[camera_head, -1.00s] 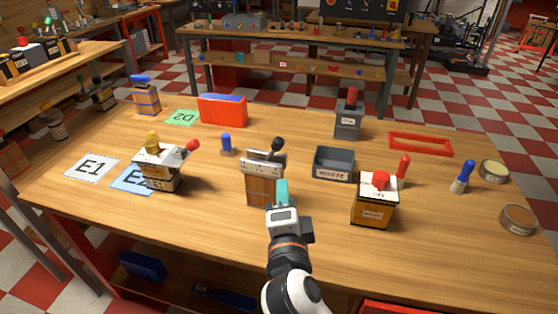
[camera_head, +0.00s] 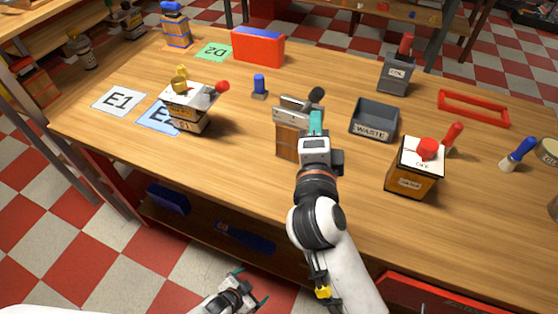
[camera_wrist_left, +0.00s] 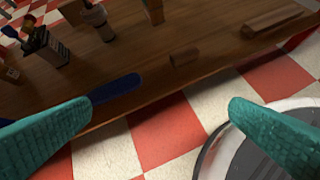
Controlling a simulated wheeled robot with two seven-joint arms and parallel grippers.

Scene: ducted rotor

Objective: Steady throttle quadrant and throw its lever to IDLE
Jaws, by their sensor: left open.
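What looks like the throttle quadrant is a wooden box (camera_head: 287,142) with a grey slotted metal top and a dark-knobbed lever (camera_head: 316,95), standing upright mid-table. Its label is not readable. My right gripper (camera_head: 316,122) is at the box's near right side, its teal fingers overlapping the box edge in the picture. I cannot tell whether they touch it or are closed. My left gripper (camera_head: 250,287) is low, in front of the table's edge and well away from the box. In the left wrist view its teal fingers (camera_wrist_left: 163,105) are wide apart with nothing between them.
Right of the box are a grey WASTE bin (camera_head: 372,133) and a red-knobbed box (camera_head: 414,178). Left are a box with a red-tipped lever (camera_head: 188,122) and a small blue peg (camera_head: 259,87). The lower shelf holds blue things (camera_head: 245,238). The table front is mostly clear.

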